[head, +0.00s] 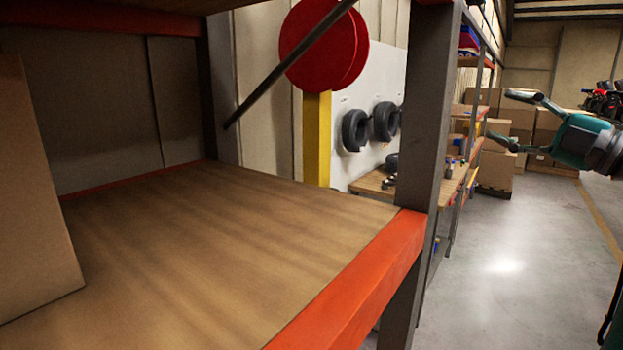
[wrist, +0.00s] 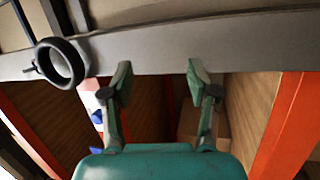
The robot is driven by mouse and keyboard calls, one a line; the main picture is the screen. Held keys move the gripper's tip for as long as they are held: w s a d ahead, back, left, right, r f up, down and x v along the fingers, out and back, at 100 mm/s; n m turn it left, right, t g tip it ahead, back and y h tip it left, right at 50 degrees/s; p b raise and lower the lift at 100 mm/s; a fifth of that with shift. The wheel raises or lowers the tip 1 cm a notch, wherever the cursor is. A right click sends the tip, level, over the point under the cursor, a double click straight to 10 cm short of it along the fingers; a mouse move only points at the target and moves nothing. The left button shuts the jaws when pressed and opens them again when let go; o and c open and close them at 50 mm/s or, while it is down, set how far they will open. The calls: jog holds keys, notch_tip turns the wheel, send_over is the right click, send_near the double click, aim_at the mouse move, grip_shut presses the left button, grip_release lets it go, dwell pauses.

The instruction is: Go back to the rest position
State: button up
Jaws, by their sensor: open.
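My gripper (head: 508,119) shows at the right of the head view, out over the aisle and to the right of the shelf post. Its two green fingers are spread apart with nothing between them. In the wrist view my gripper (wrist: 158,82) is open too, its fingertips in front of a grey post (wrist: 230,45) of the racking. I cannot tell how far the fingertips are from that post.
A wooden shelf (head: 215,250) with an orange beam (head: 350,290) fills the left, bearing a cardboard box (head: 35,200). Black tyres (head: 356,130) hang on a white panel behind. Cardboard boxes (head: 497,165) are stacked far back. The grey floor (head: 520,260) at right is clear.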

jog(key=w+a+f+m+t+h, duration=0.1)
jog(key=w+f+m+t+h, duration=0.15)
jog(key=f+m, duration=0.7)
jog(key=w+f+m+t+h, duration=0.15)
jog(key=f+h, duration=0.25)
jog(key=f, duration=1.3)
jog(key=s+a+f+m+g+h, duration=0.1)
jog(key=s+a+f+m+h, duration=0.2)
jog(key=f, duration=0.5)
jog(key=s+a+f+m+h, duration=0.1)
jog(key=s+f+m, duration=0.2)
jog(key=s+f, duration=0.35)
jog(key=s+a+f+m+g+h, duration=0.1)
jog(key=s+f+m+h, duration=0.15)
jog(key=f, duration=0.65)
jog(key=s+a+f+m+g, duration=0.1)
jog(key=s+a+f, duration=0.1)
jog(key=s+f, duration=0.35)
jog(key=s+a+f+m+h, duration=0.1)
jog(key=s+f+m, duration=0.1)
jog(key=s, duration=0.7)
jog(key=s+a+f+m+g, duration=0.1)
jog(key=s+a+f, duration=0.15)
jog(key=s, duration=0.45)
jog(key=a+f+v, duration=0.1)
jog(key=v, duration=1.9)
jog(key=shift+s+a+g+y, duration=0.2)
jog(key=shift+s+g+y, duration=0.2)
jog(key=shift+s, duration=0.05)
jog(key=shift+m, duration=0.25)
